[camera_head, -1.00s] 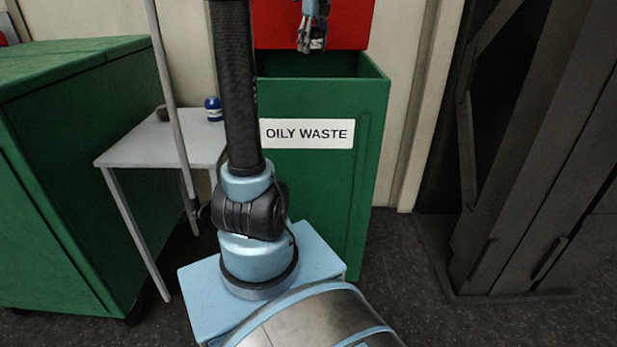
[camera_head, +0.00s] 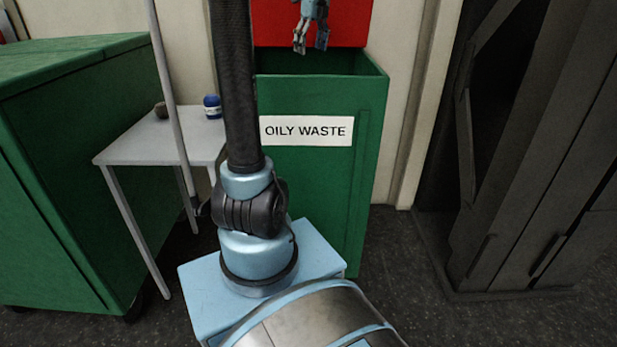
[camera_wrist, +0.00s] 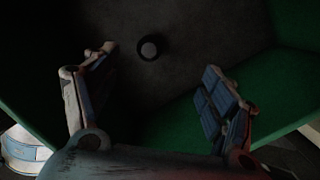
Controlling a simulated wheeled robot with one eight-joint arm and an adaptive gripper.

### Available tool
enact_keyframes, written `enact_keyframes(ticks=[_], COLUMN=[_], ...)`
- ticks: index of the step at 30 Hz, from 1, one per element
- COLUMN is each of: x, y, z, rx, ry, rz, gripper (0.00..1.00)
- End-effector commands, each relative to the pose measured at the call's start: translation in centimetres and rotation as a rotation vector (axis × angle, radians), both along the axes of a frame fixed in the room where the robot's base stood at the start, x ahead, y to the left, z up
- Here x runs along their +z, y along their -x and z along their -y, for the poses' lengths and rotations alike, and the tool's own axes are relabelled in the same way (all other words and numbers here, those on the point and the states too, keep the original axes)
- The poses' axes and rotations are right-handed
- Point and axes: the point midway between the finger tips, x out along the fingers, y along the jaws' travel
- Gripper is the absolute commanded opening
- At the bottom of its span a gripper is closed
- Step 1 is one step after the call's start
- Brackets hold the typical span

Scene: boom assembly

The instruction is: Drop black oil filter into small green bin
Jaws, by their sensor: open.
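The small green bin (camera_head: 315,190) stands against the wall behind my arm, with an OILY WASTE label and an open top. My gripper (camera_head: 310,45) hangs over its opening, fingers pointing down. In the wrist view my gripper (camera_wrist: 161,60) has its fingers spread wide with nothing between them. The bin's green inner wall (camera_wrist: 180,122) and dark inside show below. A small dark round thing with a grey centre, which looks like the black oil filter (camera_wrist: 148,47), is below the fingertips inside the bin. I cannot tell whether it rests on the bottom.
A red raised lid (camera_head: 345,22) stands behind the opening. A large green cabinet (camera_head: 60,200) is further left. A dark metal structure (camera_head: 540,180) stands at right.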

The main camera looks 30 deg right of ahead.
Motion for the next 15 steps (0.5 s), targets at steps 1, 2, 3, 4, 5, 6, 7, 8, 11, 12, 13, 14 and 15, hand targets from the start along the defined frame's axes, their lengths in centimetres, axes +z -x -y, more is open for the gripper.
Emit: enact_keyframes(ticks=[1, 2, 3, 4, 5, 6, 7, 8, 11, 12, 13, 14, 15], x=[0.1, 0.2, 0.4, 0.6, 0.9, 1.4, 1.8, 2.2, 4.0, 4.8, 5.3, 5.9, 6.6], y=[0.0, 0.0, 0.1, 0.1, 0.1, 0.2, 0.3, 0.3, 0.6, 0.7, 0.8, 0.9, 1.0], z=[0.0, 0.0, 0.0, 0.0, 0.0, 0.1, 0.1, 0.1, 0.2, 0.2, 0.2, 0.2, 0.2], rx=[0.000, 0.000, 0.000, 0.000, 0.000, -0.001, -0.001, -0.001, -0.002, -0.002, -0.002, -0.002, -0.002], ry=[0.000, 0.000, 0.000, 0.000, 0.000, 0.000, 0.000, 0.000, 0.000, 0.000, 0.000, 0.000, 0.000], rz=[0.000, 0.000, 0.000, 0.000, 0.000, 0.000, 0.000, 0.000, 0.000, 0.000, 0.000, 0.000, 0.000], gripper=[0.77, 0.77, 0.77, 0.77, 0.77, 0.77, 0.77, 0.77, 0.77, 0.77, 0.77, 0.77, 0.77])
